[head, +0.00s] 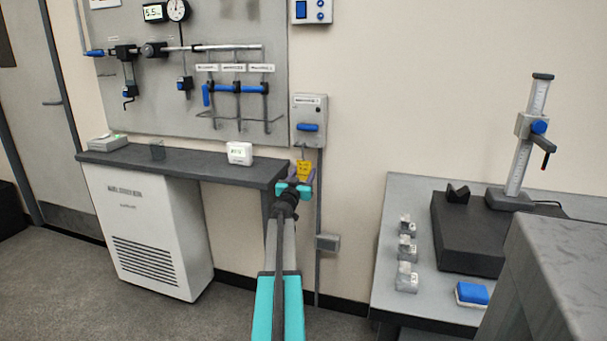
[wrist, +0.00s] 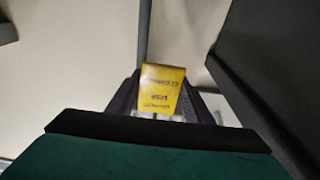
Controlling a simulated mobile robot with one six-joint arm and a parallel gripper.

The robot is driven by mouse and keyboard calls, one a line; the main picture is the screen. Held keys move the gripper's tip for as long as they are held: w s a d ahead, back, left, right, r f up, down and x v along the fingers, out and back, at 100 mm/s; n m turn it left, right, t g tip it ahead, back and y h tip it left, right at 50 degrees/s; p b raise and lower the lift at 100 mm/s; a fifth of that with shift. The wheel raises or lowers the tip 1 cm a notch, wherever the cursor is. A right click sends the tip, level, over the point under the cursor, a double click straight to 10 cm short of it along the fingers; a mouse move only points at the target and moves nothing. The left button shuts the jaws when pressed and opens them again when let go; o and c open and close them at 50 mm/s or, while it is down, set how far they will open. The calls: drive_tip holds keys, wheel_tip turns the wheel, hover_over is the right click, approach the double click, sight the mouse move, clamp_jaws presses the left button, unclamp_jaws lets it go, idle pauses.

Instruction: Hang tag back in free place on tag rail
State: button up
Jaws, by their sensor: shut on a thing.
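A yellow tag (head: 304,167) with dark print is at my gripper (head: 301,180), in front of the wall just below a grey switch box (head: 309,110). In the wrist view the tag (wrist: 163,88) stands up between the two dark fingers, its print upside down. My gripper (wrist: 160,105) is shut on the tag. A small hook or loop under the box shows close above the tag; I cannot tell whether they touch. I cannot clearly make out which fitting is the tag rail. The tag's lower end is hidden by my gripper.
A dark shelf (head: 190,164) with a white display unit (head: 240,153) is left of my gripper. Above is a grey tool board (head: 180,120) with gauges. A grey conduit (head: 318,215) runs down the wall. A bench (head: 400,285) with a height gauge stands right.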

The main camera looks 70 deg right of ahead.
drive_tip(key=o, duration=0.9)
drive_tip(key=shift+s+a+f+p, duration=0.1)
drive_tip(key=shift+a+f+p, duration=0.25)
drive_tip(key=shift+a, duration=1.95)
drive_tip(key=shift+s+a+f+p, duration=0.15)
drive_tip(key=shift+a+f+p, duration=0.2)
drive_tip(key=shift+a, duration=1.9)
drive_tip(key=shift+s+a+f+p, duration=0.1)
drive_tip(key=shift+a+f+p, duration=0.2)
drive_tip(key=shift+a, duration=2)
drive_tip(key=shift+s, duration=0.15)
